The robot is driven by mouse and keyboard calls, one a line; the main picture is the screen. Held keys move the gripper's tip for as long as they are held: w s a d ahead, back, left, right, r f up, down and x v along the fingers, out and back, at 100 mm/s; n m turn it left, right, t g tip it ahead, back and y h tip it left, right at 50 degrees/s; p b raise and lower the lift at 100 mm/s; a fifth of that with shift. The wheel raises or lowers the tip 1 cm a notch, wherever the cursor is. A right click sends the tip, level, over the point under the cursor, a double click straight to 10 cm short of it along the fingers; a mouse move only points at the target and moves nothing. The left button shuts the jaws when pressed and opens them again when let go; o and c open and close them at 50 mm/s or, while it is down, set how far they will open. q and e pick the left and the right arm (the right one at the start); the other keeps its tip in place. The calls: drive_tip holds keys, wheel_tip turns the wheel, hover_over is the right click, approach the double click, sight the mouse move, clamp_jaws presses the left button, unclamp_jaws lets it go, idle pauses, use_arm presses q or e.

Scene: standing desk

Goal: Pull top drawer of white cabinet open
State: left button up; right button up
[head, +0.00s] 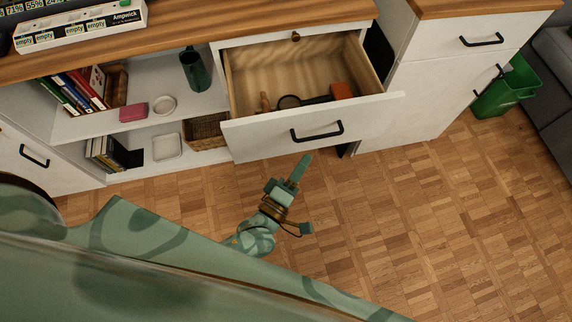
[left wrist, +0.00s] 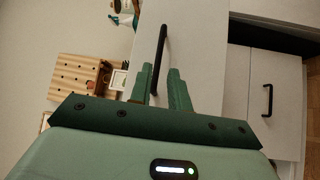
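The top drawer (head: 255,140) of the white cabinet is pulled well out, and its wooden inside shows in the head view. Its black bar handle (head: 316,131) is on the white front; it also shows in the left wrist view (left wrist: 162,55). My left gripper (head: 301,167) is just short of the drawer front, below the handle in the head view. In the left wrist view its two fingers (left wrist: 160,85) are apart, with the lower end of the handle seen between them. I cannot tell whether they touch it. My right gripper is not in view.
The drawer holds an orange block (head: 341,90) and several small items. A taller white cabinet (head: 430,85) and a green bin (head: 505,90) stand right. The parquet floor (head: 440,210) is clear.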

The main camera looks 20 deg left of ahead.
use_arm(q)
drive_tip(key=v, duration=0.7)
drive_tip(key=shift+p, duration=0.35)
drive_tip(key=shift+s+f, duration=0.1)
drive_tip(key=shift+s, duration=0.05)
